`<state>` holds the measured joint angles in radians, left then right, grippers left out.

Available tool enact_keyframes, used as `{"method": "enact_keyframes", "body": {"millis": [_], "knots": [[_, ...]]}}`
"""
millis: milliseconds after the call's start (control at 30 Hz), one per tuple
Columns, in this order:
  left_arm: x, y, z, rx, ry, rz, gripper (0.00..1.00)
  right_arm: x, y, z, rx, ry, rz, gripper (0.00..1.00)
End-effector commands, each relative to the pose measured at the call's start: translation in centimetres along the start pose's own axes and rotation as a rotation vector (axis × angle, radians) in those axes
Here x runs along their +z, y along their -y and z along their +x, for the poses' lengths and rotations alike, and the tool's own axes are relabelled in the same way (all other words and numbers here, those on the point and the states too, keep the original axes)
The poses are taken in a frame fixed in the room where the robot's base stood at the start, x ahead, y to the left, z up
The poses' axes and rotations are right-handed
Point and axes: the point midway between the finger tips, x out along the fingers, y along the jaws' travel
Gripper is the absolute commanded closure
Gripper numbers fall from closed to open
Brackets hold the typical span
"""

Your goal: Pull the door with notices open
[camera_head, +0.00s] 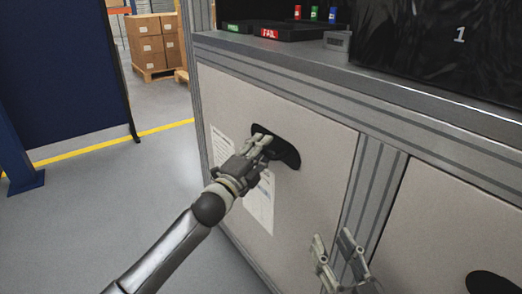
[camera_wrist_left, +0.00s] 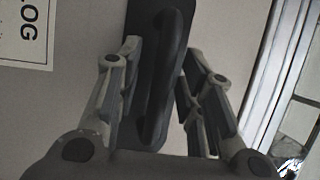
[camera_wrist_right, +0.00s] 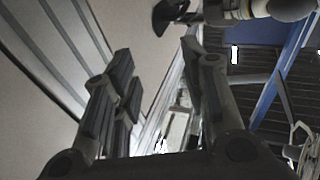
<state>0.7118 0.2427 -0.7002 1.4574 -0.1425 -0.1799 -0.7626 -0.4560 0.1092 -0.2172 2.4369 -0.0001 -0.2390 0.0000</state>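The beige door with notices (camera_head: 318,178) sits flush in the grey cabinet frame and looks shut. One white notice (camera_head: 260,203) hangs below the handle; another (camera_head: 221,146) is at its left, and a sheet reading "LOG" (camera_wrist_left: 27,32) shows in the left wrist view. The black handle (camera_head: 288,154) is partly hidden by my left gripper (camera_head: 263,143). In the left wrist view, the fingers of my left gripper (camera_wrist_left: 158,85) stand apart on both sides of the handle bar (camera_wrist_left: 168,75); I see no clear grip. My right gripper (camera_head: 333,248) is open and empty, low before the frame post.
A second door (camera_head: 440,225) with a black handle (camera_head: 493,284) is at the right. The worktop (camera_head: 300,55) above holds a black tray and small coloured cans. Floor (camera_head: 120,190) left of the cabinet is clear; a blue post (camera_head: 15,155) stands farther left.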

Motion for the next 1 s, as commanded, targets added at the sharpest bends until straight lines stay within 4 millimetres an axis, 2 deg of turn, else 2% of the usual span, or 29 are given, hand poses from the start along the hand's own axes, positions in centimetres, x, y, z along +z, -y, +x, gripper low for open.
{"method": "enact_keyframes", "body": {"millis": [133,400,833,1000], "knots": [[0.0,0.0,0.0,0.000,0.000,0.000,0.65,0.0,0.0,0.0,0.000,0.000,0.000,0.60],[0.0,0.0,0.0,0.000,0.000,0.000,0.99,0.0,0.0,0.0,0.000,0.001,0.000,0.60],[0.2,0.0,-0.2,0.001,-0.002,0.000,1.00,0.1,0.0,0.0,0.000,0.011,0.000,0.60],[0.7,0.2,-0.9,0.004,-0.014,-0.001,1.00,1.8,-0.3,-0.3,0.006,0.107,-0.003,0.60]]}}
